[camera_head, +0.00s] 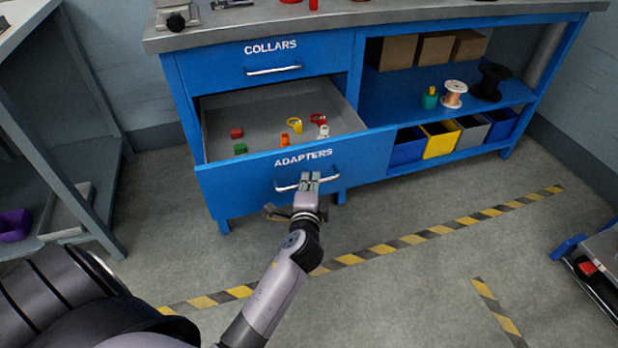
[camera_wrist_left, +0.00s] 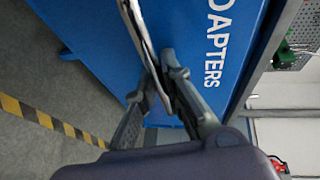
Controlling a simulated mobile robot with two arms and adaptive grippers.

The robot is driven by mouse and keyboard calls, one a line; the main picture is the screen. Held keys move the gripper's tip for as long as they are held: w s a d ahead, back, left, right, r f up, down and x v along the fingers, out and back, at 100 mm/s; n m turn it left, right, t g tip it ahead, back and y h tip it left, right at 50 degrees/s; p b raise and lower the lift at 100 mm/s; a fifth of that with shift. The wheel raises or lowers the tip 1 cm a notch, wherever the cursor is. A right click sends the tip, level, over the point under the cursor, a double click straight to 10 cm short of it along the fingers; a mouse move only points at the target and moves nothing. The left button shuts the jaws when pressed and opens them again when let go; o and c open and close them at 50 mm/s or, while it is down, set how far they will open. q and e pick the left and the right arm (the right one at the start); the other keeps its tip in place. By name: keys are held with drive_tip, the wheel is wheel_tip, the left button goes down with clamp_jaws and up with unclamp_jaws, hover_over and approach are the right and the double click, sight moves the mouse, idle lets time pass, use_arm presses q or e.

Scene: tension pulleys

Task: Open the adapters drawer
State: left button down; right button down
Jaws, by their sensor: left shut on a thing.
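The blue adapters drawer (camera_head: 240,187) is pulled well out of the blue workbench, and its grey inside shows. Several small red, green, orange, yellow and white parts lie in it. Its silver bar handle (camera_head: 285,188) is on the front below the word ADAPTERS. My left gripper (camera_head: 310,180) is at the handle's middle, shut on it. In the left wrist view the fingers (camera_wrist_left: 172,85) close around the handle (camera_wrist_left: 142,35), beside the blue drawer front (camera_wrist_left: 195,15). My right gripper is in neither view.
The closed collars drawer (camera_head: 320,62) is just above. Shelves at right hold cardboard boxes (camera_head: 435,48), spools and coloured bins (camera_head: 440,138). A grey shelf unit (camera_head: 70,180) stands at left. The floor before the bench is clear, with yellow-black tape (camera_head: 400,243).

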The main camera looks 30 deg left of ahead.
use_arm(q)
drive_tip(key=c, duration=2)
unclamp_jaws()
drive_tip(key=shift+o, duration=0.2)
drive_tip(key=v, duration=0.7)
drive_tip(key=shift+s, duration=0.25)
